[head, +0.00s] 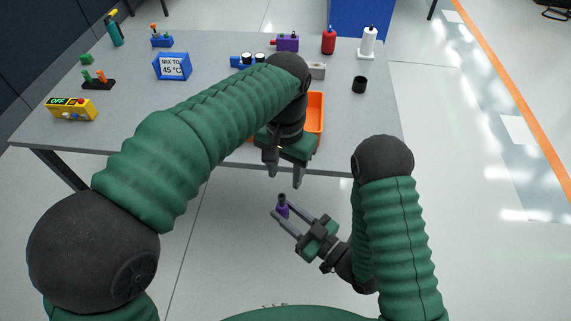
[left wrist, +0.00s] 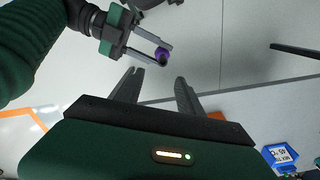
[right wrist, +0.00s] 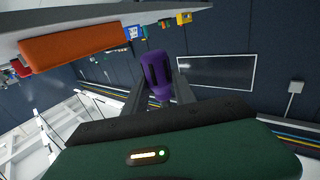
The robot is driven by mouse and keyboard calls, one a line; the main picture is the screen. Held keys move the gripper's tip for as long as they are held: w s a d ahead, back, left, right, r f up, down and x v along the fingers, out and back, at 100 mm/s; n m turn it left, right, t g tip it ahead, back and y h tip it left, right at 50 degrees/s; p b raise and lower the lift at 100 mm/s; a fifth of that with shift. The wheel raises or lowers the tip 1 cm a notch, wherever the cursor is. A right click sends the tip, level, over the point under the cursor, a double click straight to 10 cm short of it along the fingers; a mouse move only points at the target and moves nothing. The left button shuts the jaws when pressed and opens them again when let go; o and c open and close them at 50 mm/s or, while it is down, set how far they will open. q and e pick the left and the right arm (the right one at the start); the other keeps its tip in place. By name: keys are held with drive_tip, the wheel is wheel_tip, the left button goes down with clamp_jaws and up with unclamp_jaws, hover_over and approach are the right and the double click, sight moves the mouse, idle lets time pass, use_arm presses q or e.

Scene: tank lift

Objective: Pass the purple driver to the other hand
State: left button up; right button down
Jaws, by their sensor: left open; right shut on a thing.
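The purple driver (head: 283,209) is held between the fingers of my right gripper (head: 290,222), in the air in front of the table's near edge. It shows upright in the head view, with a dark top end. The right wrist view shows its purple handle (right wrist: 157,75) between the fingertips. My left gripper (head: 284,180) is open and empty, pointing down above the driver and apart from it. In the left wrist view the driver (left wrist: 161,54) and right gripper lie beyond the open left fingertips (left wrist: 155,82).
An orange tray (head: 316,112) sits at the table's (head: 220,99) near edge behind my left gripper. A black cup (head: 359,85), a blue sign box (head: 172,67) and a yellow device (head: 71,109) stand on the table. The floor below the grippers is clear.

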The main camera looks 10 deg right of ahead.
sight(285, 196)
use_arm(q)
wheel_tip(285, 196, down, 10)
drive_tip(key=shift+r, duration=0.1)
clamp_jaws()
use_arm(e)
drive_tip(key=c, duration=0.9)
unclamp_jaws()
drive_tip(key=shift+c, duration=0.2)
